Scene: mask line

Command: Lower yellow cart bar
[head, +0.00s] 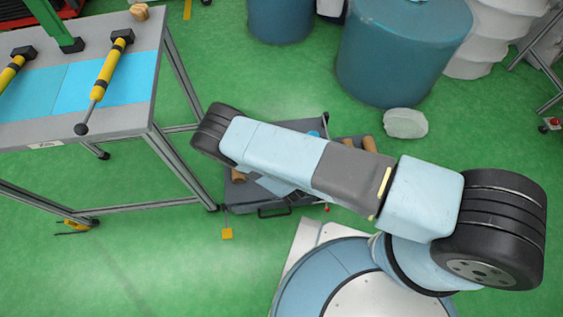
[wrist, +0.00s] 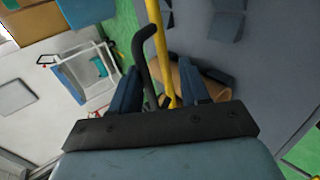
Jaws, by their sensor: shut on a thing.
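In the wrist view a slim yellow bar (wrist: 160,48) runs down from the top edge between the two dark fingers of my gripper (wrist: 160,88). A black bent handle (wrist: 142,52) runs close along its left side. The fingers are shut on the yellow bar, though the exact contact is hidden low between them. In the head view a dark low cart (head: 240,196) sits on the green floor under my arm. My arm hides the gripper and most of the bar there.
A workbench (head: 140,116) with yellow-black tools stands at the left in the head view. Blue drums (head: 385,60) and a pale stone-like lump (head: 405,123) stand beyond my arm. Brown cylinders (head: 369,145) lie near the cart. Green floor is free right of the lump.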

